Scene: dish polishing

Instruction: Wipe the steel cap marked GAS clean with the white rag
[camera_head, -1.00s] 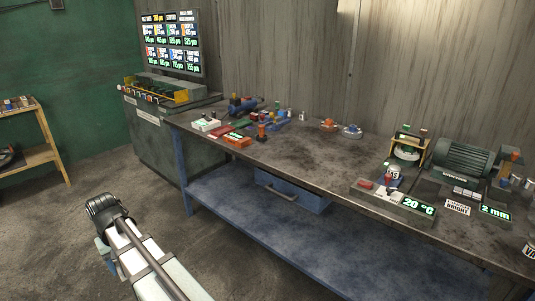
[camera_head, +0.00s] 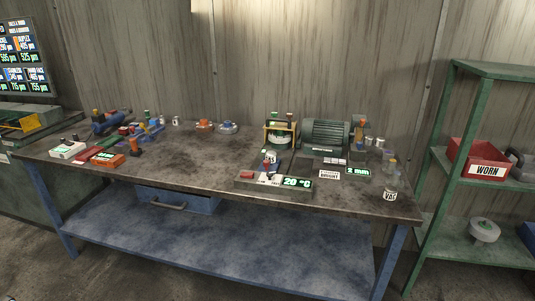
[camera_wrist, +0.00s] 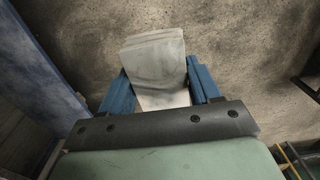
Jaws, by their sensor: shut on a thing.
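A small piece (camera_head: 270,157) with a white label that seems to read GAS stands on the workbench (camera_head: 200,175), behind the 20 °C panel. It is too small to tell how dirty it is. In the wrist view, my gripper (camera_wrist: 160,80) has its two blue fingers shut on the white rag (camera_wrist: 153,52). The rag is a folded pad with grey smudges, sticking out past the fingertips. It hangs over the concrete floor, away from the bench top. My gripper is out of the head view.
A grey-green motor (camera_head: 325,135) stands behind the labelled piece. A glass marked VAC (camera_head: 390,194) is near the bench's right end. A green shelf (camera_head: 490,165) at right holds a red WORN bin (camera_head: 480,163). The bench middle is clear; tools crowd its left end.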

